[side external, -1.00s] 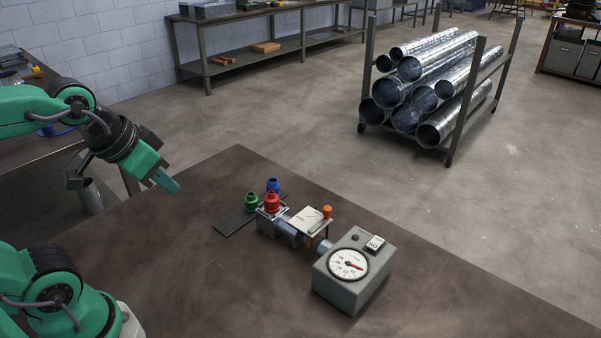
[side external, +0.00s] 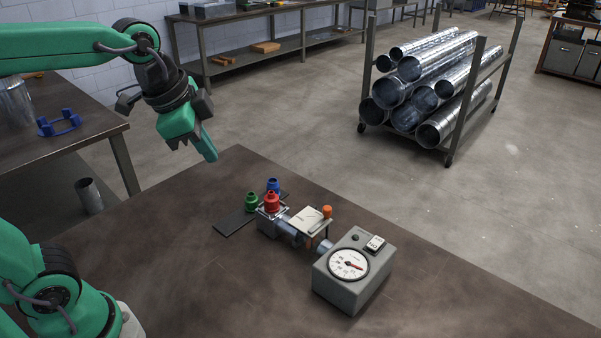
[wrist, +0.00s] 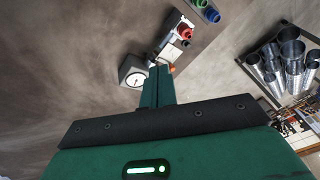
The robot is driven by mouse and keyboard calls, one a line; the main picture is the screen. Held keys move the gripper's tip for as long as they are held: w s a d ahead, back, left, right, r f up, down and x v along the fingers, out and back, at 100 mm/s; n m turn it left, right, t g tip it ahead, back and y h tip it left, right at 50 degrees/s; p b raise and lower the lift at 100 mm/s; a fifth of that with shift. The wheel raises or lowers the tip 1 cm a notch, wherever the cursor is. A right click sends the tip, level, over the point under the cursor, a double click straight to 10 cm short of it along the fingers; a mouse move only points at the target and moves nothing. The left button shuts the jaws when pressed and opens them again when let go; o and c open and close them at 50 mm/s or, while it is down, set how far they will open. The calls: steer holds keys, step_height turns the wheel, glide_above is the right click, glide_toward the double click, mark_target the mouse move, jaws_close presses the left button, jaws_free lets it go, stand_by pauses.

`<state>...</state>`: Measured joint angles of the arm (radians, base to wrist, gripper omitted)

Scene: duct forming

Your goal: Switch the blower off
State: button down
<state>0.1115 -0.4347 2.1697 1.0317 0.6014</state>
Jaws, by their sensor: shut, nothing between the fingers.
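The blower is a grey box (side external: 345,290) on the brown table, with a round dial (side external: 348,264) whose needle is red. A small white rocker switch (side external: 375,244) and a dark knob (side external: 355,237) sit on its top. The box also shows in the wrist view (wrist: 131,70), beyond my fingers. My gripper (side external: 208,152) is shut and empty, in the air to the upper left of the box, well apart from it. In the wrist view my gripper (wrist: 158,72) points toward the box and its switch cannot be made out.
A duct with a pale plate (side external: 309,220) and an orange knob (side external: 327,211) joins the box on its left. Red (side external: 271,201), green (side external: 251,201) and blue (side external: 273,185) fittings stand beyond it. The table's front right is clear. A rack of metal ducts (side external: 447,120) stands behind on the floor.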

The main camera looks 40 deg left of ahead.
steer(key=w+d+r+m+g, duration=0.1)
steer(key=w+d+r+m, duration=0.1)
steer(key=w+d+m, duration=0.45)
steer(key=m+g, duration=0.4)
steer(key=m, duration=1.7)
glide_above(372, 246)
step_height(372, 246, down, 8)
steer(key=shift+w, duration=0.25)
steer(key=shift+f, duration=0.2)
steer(key=f, duration=1.3)
steer(key=shift+s+f, duration=0.2)
steer(key=shift+f, duration=0.15)
